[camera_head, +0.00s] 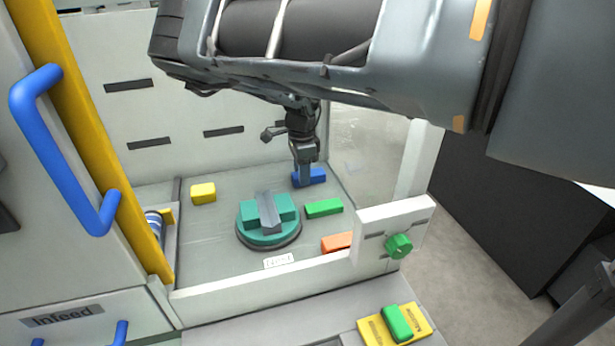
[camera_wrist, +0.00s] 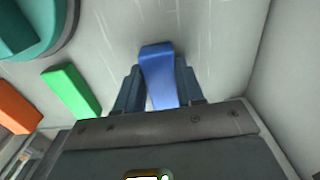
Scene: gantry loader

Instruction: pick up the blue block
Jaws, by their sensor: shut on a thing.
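The blue block (camera_head: 316,176) is at the back right of the tray floor in the head view, partly hidden by my gripper (camera_head: 304,178). In the wrist view the blue block (camera_wrist: 159,75) sits between the two dark fingers of my gripper (camera_wrist: 158,90), which are shut on it from both sides. The block's far end sticks out past the fingertips. The block is at or very near the floor; I cannot tell whether it touches it.
A green block (camera_head: 323,208), an orange block (camera_head: 337,242) and a yellow block (camera_head: 203,193) lie on the floor around a round teal fixture (camera_head: 268,238). Light walls (camera_wrist: 259,62) stand close behind and right.

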